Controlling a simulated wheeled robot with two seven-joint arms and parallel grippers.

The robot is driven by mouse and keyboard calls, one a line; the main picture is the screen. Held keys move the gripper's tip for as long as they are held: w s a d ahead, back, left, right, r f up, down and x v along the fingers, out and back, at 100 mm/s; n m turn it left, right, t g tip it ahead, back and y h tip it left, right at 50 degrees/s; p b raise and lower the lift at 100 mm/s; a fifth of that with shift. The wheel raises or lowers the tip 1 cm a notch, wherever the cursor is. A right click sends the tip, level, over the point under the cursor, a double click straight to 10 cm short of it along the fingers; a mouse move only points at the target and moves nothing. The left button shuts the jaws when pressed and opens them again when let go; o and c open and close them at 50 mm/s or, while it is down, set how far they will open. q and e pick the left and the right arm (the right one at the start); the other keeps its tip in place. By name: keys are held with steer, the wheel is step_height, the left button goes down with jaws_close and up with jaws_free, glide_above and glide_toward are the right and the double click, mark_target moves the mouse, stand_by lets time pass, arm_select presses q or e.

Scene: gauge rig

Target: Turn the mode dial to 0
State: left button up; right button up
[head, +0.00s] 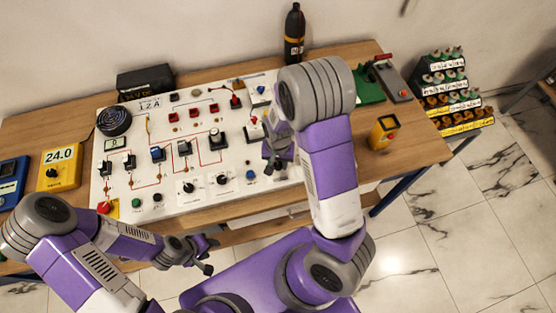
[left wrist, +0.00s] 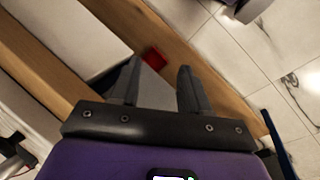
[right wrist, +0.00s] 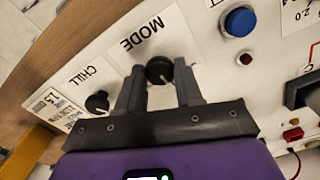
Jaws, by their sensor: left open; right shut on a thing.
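The mode dial (right wrist: 158,71) is a round black knob on the white panel (right wrist: 205,55), beside the printed word MODE. It sits between the fingers of my right gripper (right wrist: 160,80), which is shut on it. In the head view my right gripper (head: 276,160) is over the right front part of the panel and hides the dial. The dial's setting cannot be read. My left gripper (head: 210,255) is open and empty, in front of the table's near edge. The left wrist view also shows its spread fingers (left wrist: 159,75).
A black CHILL dial (right wrist: 97,102) and a blue button (right wrist: 238,22) flank the mode dial. Other knobs (head: 222,180), switches and a red button (head: 103,208) share the panel. A yellow meter (head: 60,170) stands left. A yellow box (head: 383,132) stands right. Table wood near it is clear.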

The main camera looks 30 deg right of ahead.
mark_target(278, 165)
steer(key=shift+m, duration=0.6)
steer(key=o, duration=1)
steer(key=shift+o, duration=0.2)
steer(key=shift+r, duration=0.15)
step_height(278, 165, up, 7)
steer(key=shift+r+p, duration=0.2)
steer(key=shift+p, duration=0.9)
